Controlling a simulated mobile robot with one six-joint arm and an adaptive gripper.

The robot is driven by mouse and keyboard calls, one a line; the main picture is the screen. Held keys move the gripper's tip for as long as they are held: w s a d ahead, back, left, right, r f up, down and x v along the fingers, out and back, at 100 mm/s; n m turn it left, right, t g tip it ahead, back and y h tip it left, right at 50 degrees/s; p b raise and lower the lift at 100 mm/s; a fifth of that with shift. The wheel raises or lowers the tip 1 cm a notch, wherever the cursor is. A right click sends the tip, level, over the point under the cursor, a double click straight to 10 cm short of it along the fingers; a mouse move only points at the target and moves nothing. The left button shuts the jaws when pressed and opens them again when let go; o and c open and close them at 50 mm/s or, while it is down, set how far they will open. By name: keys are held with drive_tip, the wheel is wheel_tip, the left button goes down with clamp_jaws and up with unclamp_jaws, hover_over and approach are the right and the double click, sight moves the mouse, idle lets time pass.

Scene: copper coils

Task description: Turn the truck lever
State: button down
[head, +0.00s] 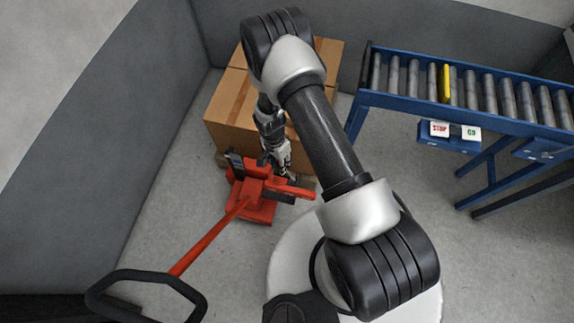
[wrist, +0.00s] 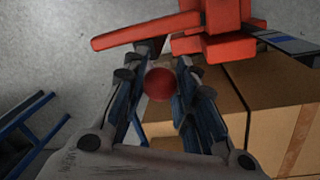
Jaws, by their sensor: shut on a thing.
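The red pallet truck (head: 252,208) stands on the floor at the left of centre, with its long red shaft and black loop handle (head: 150,277) reaching to the lower left. My gripper (head: 280,172) is low over the truck body, pointing down. In the wrist view, my gripper (wrist: 164,60) has its two fingers on either side of a round red knob (wrist: 160,84), which looks like the lever's end, and is shut on it. The rest of the lever is hidden. Red truck parts (wrist: 225,45) show beyond the fingertips.
Cardboard boxes (head: 232,122) stand just behind the truck, close to my gripper; they also show in the wrist view (wrist: 275,105). A blue roller conveyor (head: 400,100) with a stop and go button box (head: 455,132) is at the right. Grey walls (head: 110,130) enclose the left and back.

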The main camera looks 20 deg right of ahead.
drive_tip(key=shift+w+a+f+b, duration=0.2)
drive_tip(key=shift+w+a+b, duration=0.2)
drive_tip(key=shift+a, duration=0.1)
drive_tip(key=shift+w+a+f+b, duration=0.2)
drive_tip(key=shift+w+a+b, duration=0.15)
drive_tip(key=shift+a, duration=0.1)
drive_tip(key=c, duration=1.3)
unclamp_jaws()
drive_tip(key=shift+s, duration=0.1)
drive_tip(key=r, duration=0.8)
drive_tip(key=w+r, duration=0.1)
drive_tip(key=r, duration=0.2)
drive_tip(key=shift+w+a+r, duration=0.1)
drive_tip(key=shift+a+r, duration=0.3)
drive_tip(key=shift+r, duration=0.1)
